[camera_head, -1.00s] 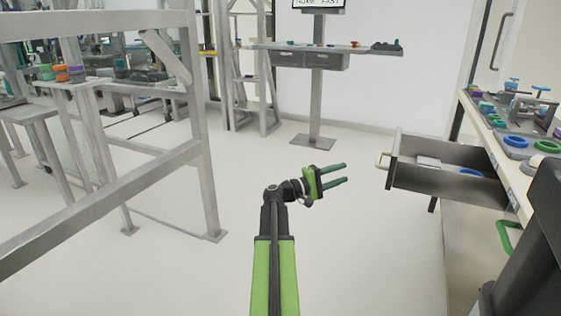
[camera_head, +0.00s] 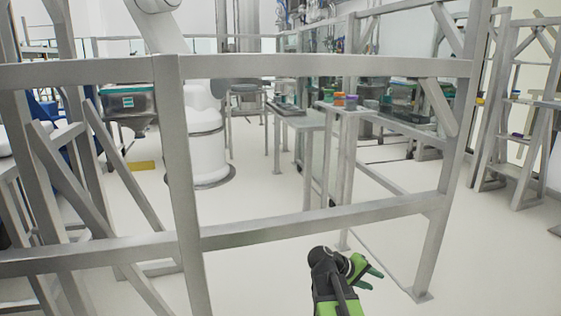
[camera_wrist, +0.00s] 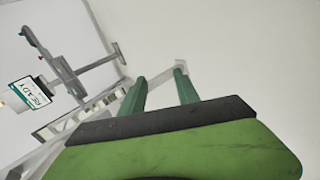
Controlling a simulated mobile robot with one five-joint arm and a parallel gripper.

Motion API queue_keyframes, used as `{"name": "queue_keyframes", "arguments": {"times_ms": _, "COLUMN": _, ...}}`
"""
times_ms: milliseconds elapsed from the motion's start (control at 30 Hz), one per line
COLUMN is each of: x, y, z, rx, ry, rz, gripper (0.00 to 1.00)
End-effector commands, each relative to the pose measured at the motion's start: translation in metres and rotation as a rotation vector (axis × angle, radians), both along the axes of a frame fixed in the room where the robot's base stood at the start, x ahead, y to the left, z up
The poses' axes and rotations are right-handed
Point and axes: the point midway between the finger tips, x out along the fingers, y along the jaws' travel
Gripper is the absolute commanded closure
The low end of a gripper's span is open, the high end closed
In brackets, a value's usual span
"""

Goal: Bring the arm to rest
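My gripper (camera_head: 374,280) is low in the head view, right of centre, at the end of my green and black arm. Its two green fingers point to the right and slightly down. In the wrist view my gripper (camera_wrist: 158,76) shows both fingers with a clear gap between them, and nothing is held. Much of my arm is cut off by the bottom edge of the head view.
A grey metal frame (camera_head: 330,211) crosses the head view close in front. Behind it stand a small table (camera_head: 345,108) with coloured containers, a white robot (camera_head: 207,140) and a dark bin (camera_head: 127,98). A ladder-like rack (camera_head: 497,150) stands at the right. Floor at the lower right is clear.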

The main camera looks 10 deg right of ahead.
Motion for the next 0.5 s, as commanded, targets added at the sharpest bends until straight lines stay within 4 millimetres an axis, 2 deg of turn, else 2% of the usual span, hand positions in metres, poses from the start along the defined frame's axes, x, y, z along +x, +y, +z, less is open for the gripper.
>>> {"name": "queue_keyframes", "arguments": {"times_ms": 33, "x": 0.002, "y": 0.042, "z": -0.013, "rx": 0.089, "ry": -0.007, "rz": 0.033, "gripper": 0.62}}
{"name": "queue_keyframes", "arguments": {"times_ms": 100, "x": 0.002, "y": 0.092, "z": -0.033, "rx": 0.217, "ry": -0.007, "rz": 0.059, "gripper": 0.62}}
{"name": "queue_keyframes", "arguments": {"times_ms": 200, "x": -0.005, "y": 0.151, "z": -0.055, "rx": 0.381, "ry": 0.003, "rz": 0.08, "gripper": 0.62}}
{"name": "queue_keyframes", "arguments": {"times_ms": 400, "x": -0.036, "y": 0.241, "z": -0.085, "rx": 0.717, "ry": 0.04, "rz": 0.054, "gripper": 0.62}}
{"name": "queue_keyframes", "arguments": {"times_ms": 500, "x": -0.053, "y": 0.281, "z": -0.091, "rx": 0.893, "ry": 0.07, "rz": 0.023, "gripper": 0.62}}
